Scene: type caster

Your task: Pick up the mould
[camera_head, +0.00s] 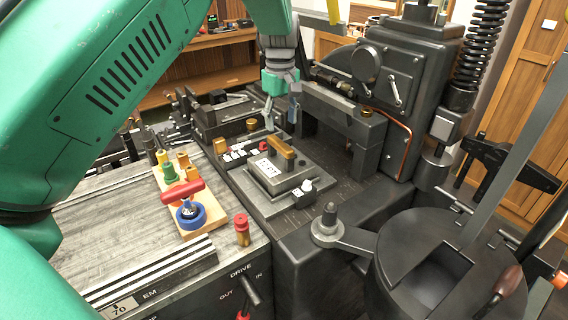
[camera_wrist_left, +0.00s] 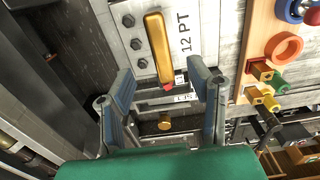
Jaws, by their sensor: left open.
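The mould (camera_head: 268,175) looks like a grey block with a brass handle (camera_head: 281,147) on top; it sits on the dark machine bed in the middle of the head view. In the left wrist view the block (camera_wrist_left: 205,25) carries the marking "12 PT", and its brass handle (camera_wrist_left: 158,48) points down between my fingers. My left gripper (camera_head: 280,114) is open and empty, fingers pointing down, above and just behind the mould in the head view. In the left wrist view the fingers (camera_wrist_left: 161,76) stand either side of the handle's lower end, apart from it. My right gripper is not in view.
A wooden tray (camera_head: 206,214) with coloured rings and a red-handled tool lies left on the grey worktop (camera_head: 110,225). A red-and-brass piece (camera_head: 242,229) stands at its edge. A tall dark machine column (camera_head: 405,75) rises behind right; a round black pot (camera_head: 425,260) is front right.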

